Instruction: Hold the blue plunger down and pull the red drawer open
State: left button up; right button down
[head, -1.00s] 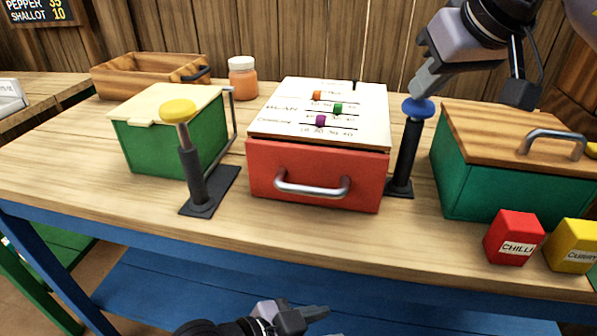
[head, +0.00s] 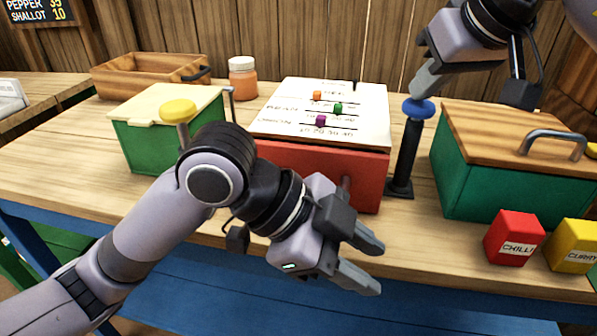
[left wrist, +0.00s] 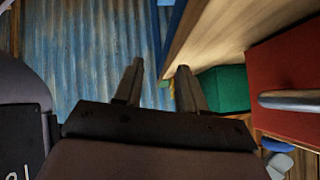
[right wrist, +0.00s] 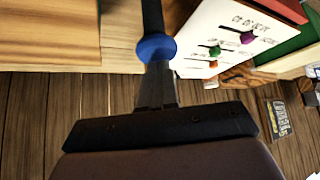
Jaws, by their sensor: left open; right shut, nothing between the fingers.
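The red drawer (head: 285,157) sits in a box with a pale sloped top and looks closed. My left gripper (head: 373,266) is open and empty, in front of and below the drawer, apart from the handle. The blue plunger (head: 418,108) stands right of the drawer, with little rod showing between knob and black post. My right gripper (head: 420,92) is shut and empty, its fingertips at the knob's top, apparently touching it.
A yellow-knobbed plunger (head: 177,110) and a green box (head: 140,140) stand left of the drawer, partly behind my left arm. A green chest with a wooden lid (head: 510,140), a red chilli box (head: 514,238) and a yellow curry box (head: 572,246) stand at the right.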

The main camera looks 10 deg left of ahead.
pick_arm(q)
jog(key=w+a+r+y, duration=0.35)
jog(key=a+r, duration=0.25)
jog(key=r, duration=0.2)
jog(key=n+y, duration=0.1)
jog(key=n, duration=0.1)
send_near(299, 175)
jog(key=s+r, duration=0.5)
jog(key=x, duration=1.2)
jog(key=shift+w+f, duration=0.1)
jog(key=shift+w, duration=0.3)
grip_shut()
